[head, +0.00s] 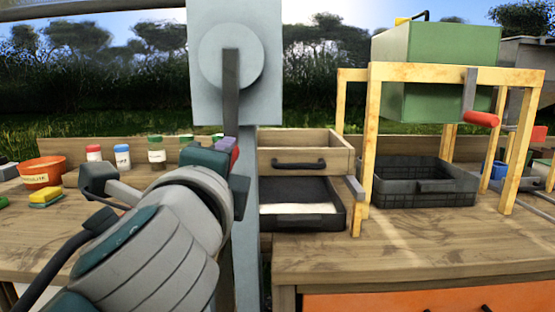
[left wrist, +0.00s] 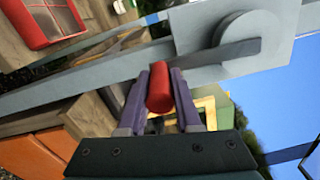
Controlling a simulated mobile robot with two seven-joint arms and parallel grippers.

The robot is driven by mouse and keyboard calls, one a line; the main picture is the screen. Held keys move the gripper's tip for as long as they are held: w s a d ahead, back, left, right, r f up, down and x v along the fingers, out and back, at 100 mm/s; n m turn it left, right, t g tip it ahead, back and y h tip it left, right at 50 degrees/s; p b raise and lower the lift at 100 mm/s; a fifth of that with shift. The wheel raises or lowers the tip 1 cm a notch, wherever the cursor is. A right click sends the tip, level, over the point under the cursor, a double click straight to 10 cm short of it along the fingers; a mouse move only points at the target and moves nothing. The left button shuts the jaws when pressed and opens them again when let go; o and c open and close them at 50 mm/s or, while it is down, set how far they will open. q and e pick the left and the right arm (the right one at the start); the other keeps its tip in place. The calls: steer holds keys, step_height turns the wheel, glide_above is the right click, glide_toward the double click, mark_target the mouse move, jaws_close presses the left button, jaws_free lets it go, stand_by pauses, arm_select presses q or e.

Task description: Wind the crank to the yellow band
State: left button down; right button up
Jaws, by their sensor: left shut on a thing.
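The crank is a dark flat arm (head: 231,85) on a pale round hub (head: 214,60), set on a grey panel (head: 262,100) atop a grey post. The arm hangs straight down from the hub in the head view. In the left wrist view, its red handle (left wrist: 160,88) sits between the purple fingers of my left gripper (left wrist: 163,90), which is shut on it. In the head view, my left gripper (head: 228,148) is at the arm's lower end and mostly hides the handle. I cannot make out a yellow band on the hub or panel. My right gripper is not in view.
A green box (head: 435,55) with another red-handled crank (head: 480,119) stands on a yellow wooden frame (head: 372,150) at right. A black crate (head: 425,185) sits beneath. An orange bowl (head: 41,174), a sponge (head: 45,196) and several jars stand on the left bench.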

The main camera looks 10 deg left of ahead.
arm_select(q)
steer(key=shift+d+f, duration=0.15)
steer(key=shift+d, duration=0.1)
steer(key=c, duration=1)
jaws_free()
steer(key=shift+o, duration=0.8)
steer(key=shift+d, duration=0.15)
steer(key=shift+o, duration=1.2)
steer(key=shift+s, duration=0.1)
steer(key=v, duration=0.9)
steer(key=shift+s+b, duration=0.35)
steer(key=shift+b, duration=0.05)
